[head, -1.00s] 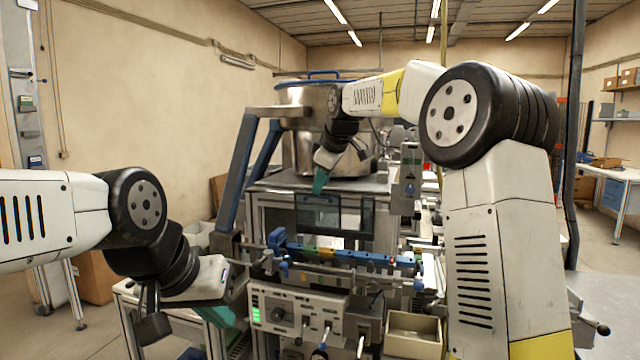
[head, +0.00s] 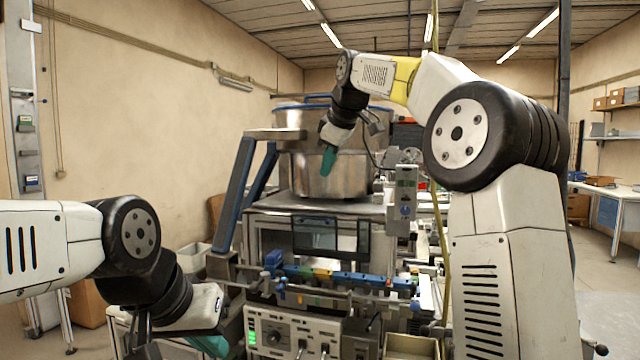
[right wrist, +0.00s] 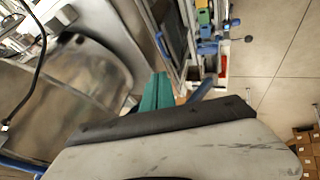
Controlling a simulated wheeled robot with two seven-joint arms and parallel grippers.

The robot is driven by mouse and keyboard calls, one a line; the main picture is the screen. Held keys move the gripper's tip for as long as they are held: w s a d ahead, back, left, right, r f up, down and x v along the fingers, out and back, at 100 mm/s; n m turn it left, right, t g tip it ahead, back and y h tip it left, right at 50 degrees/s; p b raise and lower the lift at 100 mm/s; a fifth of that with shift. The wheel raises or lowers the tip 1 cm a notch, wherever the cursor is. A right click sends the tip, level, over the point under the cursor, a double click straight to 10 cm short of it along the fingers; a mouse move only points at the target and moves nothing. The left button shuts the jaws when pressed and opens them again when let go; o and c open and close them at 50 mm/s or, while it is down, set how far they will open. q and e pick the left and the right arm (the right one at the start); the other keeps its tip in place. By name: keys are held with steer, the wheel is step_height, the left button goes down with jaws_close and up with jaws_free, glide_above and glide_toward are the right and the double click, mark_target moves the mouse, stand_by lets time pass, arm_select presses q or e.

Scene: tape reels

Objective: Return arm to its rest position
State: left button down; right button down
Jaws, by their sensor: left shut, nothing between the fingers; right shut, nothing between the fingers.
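My right arm reaches in from the right in the head view. Its gripper (head: 328,160), with teal fingers, is shut and empty, pointing down in front of the large steel bowl (head: 350,175). In the right wrist view the teal fingers (right wrist: 155,95) show together with nothing between them. My left arm comes in from the left. Its gripper (head: 210,345) is low near the left front of the machine, with its teal fingers partly cut off by the lower frame edge. No object shows in it.
The machine has a blue rail with coloured blocks (head: 345,277) and a control panel (head: 290,332) below. A blue-grey slanted post (head: 236,195) stands left of the bowl. An open bin (head: 410,347) sits at the lower right. A cable hangs beside the bowl.

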steer(key=s+d+f+m, duration=0.3)
steer(key=s+d+f, duration=0.1)
steer(key=s, duration=0.5)
steer(key=s+d+f+m, duration=0.4)
steer(key=s, duration=0.5)
steer(key=s+d+f+m, duration=0.2)
steer(key=s+f+m, duration=0.3)
steer(key=s+f, duration=1)
steer(key=shift+s+m, duration=0.4)
steer(key=shift+s, duration=0.15)
